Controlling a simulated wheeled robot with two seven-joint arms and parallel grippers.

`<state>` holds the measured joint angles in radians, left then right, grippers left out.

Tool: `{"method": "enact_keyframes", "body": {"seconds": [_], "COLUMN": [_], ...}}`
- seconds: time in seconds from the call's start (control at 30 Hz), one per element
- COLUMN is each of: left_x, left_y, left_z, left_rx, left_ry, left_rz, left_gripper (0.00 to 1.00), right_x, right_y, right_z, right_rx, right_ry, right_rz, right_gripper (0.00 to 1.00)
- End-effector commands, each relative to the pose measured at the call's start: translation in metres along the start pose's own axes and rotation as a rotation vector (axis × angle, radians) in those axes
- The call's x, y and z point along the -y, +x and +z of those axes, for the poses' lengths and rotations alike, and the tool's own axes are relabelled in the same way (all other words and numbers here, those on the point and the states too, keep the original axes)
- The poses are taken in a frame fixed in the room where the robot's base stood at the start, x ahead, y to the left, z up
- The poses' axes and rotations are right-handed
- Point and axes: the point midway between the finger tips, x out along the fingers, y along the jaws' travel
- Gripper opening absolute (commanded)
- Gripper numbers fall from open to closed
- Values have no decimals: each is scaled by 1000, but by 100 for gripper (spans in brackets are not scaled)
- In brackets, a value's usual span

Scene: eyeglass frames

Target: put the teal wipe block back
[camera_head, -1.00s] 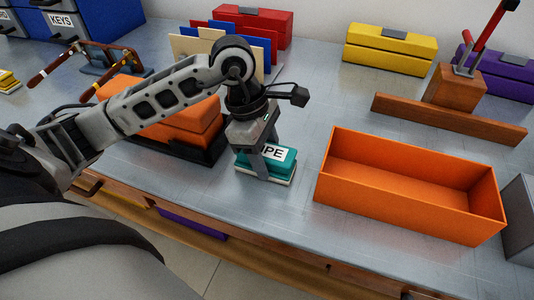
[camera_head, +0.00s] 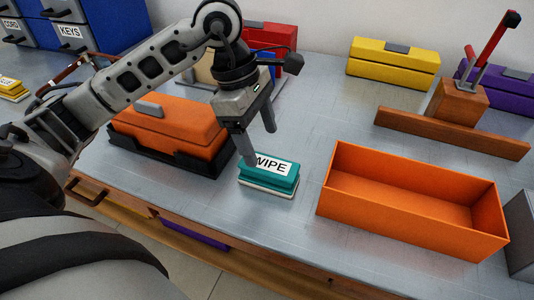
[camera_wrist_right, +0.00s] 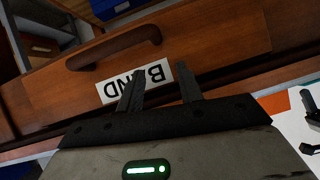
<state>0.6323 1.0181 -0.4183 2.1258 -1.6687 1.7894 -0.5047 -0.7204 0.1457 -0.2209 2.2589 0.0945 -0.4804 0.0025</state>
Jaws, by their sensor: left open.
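The teal wipe block (camera_head: 270,176), with a white label reading WIPE and a pale base, rests flat on the grey tabletop. It lies between the orange case and the open orange bin. My left gripper (camera_head: 260,145) is open and empty above the block's far side, its fingers pointing down and apart. One fingertip overlaps the block's upper left edge in the picture; I cannot tell whether it touches. My right gripper (camera_wrist_right: 160,85) shows in the right wrist view, its two fingers apart with nothing between them, in front of a wooden drawer with an upside-down label.
An open orange bin (camera_head: 415,199) stands right of the block. An orange case (camera_head: 168,130) in a black tray lies left. A wooden piece with a red lever (camera_head: 455,115), yellow box (camera_head: 393,62) and purple box (camera_head: 505,84) stand behind. A drawer handle (camera_wrist_right: 113,48) is near my right gripper.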

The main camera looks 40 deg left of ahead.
Motion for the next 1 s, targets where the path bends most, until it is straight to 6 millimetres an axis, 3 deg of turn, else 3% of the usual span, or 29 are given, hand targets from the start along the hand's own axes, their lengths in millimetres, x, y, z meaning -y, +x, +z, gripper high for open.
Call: {"method": "enact_keyframes", "body": {"seconds": [0.1, 0.3, 1.0], "left_x": [-1, 0, 0], "left_y": [-23, -38, -40], "left_z": [0, 0, 0], "left_rx": [0, 0, 0], "left_ry": [-2, -2, -1], "left_rz": [5, 0, -1], "left_gripper": [72, 72, 72], "right_x": [0, 0, -1], "right_y": [-1, -1, 0], "right_z": [-3, -5, -7], "right_rx": [-1, -6, -10], "right_ry": [1, 2, 5], "right_rz": [0, 1, 4], "right_gripper": [36, 36, 36]}}
